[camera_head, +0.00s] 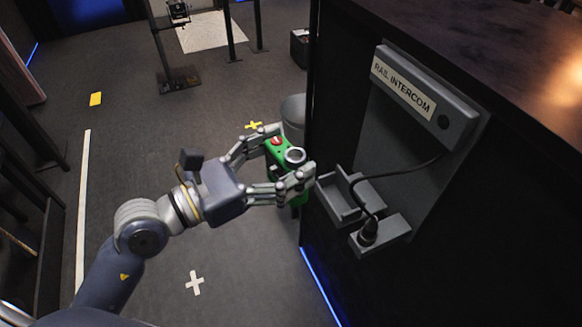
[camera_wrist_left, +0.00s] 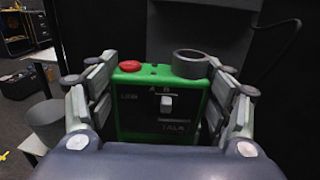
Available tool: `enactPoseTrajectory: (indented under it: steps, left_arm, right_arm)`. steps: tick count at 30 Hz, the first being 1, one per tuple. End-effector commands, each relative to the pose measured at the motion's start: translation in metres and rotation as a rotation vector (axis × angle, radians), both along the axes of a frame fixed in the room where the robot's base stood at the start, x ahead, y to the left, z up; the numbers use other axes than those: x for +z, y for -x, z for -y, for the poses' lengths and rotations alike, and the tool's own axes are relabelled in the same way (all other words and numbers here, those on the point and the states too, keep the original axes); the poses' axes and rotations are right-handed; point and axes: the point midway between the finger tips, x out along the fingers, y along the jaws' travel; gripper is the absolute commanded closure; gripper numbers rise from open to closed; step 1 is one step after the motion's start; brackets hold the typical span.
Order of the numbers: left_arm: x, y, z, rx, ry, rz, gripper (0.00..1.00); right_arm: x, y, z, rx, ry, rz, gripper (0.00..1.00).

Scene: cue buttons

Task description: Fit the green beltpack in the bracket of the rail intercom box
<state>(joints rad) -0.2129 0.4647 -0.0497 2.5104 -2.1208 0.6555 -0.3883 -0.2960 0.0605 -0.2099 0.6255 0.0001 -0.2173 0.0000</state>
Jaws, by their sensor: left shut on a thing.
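My left gripper (camera_head: 283,160) is shut on the green beltpack (camera_head: 276,152), with a finger on each side of it. The beltpack has a red button and a grey ring on top; in the left wrist view the beltpack (camera_wrist_left: 160,105) faces me, upright, with a switch and lettering. The rail intercom box (camera_head: 420,95) is on the dark cabinet's side at the right. Its open grey bracket (camera_head: 343,199) sticks out below and looks empty. The gripper and beltpack are just left of the bracket, apparently apart from it. My right gripper is not in view.
A black cable hangs from the box to a connector (camera_head: 368,232) in a small holder (camera_head: 392,236) beside the bracket. A grey bin (camera_head: 293,108) stands behind the beltpack. The dark cabinet (camera_head: 500,250) fills the right side. The floor at left is mostly open.

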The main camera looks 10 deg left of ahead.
Motion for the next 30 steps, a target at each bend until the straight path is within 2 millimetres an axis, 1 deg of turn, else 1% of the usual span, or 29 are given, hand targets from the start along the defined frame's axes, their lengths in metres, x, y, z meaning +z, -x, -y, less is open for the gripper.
enactPoseTrajectory:
  steps: [1,4,6,9,13,20,27,30]
  left_arm:
    - [0.0,0.002,0.004,-0.042,-0.01,0.007,0.59]
    - [0.004,0.007,0.009,-0.108,-0.009,0.002,0.59]
    - [0.006,0.009,0.011,-0.14,-0.005,-0.001,0.59]
    - [0.008,0.01,0.013,-0.163,-0.001,-0.001,0.59]
    - [0.01,0.009,0.015,-0.17,0.002,-0.001,0.59]
    - [0.012,0.001,0.026,-0.169,0.004,-0.001,0.59]
    - [0.012,-0.009,0.04,-0.168,0.003,0.0,0.59]
    - [0.011,-0.014,0.045,-0.167,0.003,0.0,0.59]
  right_arm:
    - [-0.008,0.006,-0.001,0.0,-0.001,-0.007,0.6]
    - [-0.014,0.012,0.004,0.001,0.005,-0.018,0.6]
    - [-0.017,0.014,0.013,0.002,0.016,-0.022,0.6]
    - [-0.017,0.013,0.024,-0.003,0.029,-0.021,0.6]
    - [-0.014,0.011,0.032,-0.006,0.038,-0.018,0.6]
    - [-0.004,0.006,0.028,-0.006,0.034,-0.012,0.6]
    - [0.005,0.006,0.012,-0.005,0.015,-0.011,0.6]
    - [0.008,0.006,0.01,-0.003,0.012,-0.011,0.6]
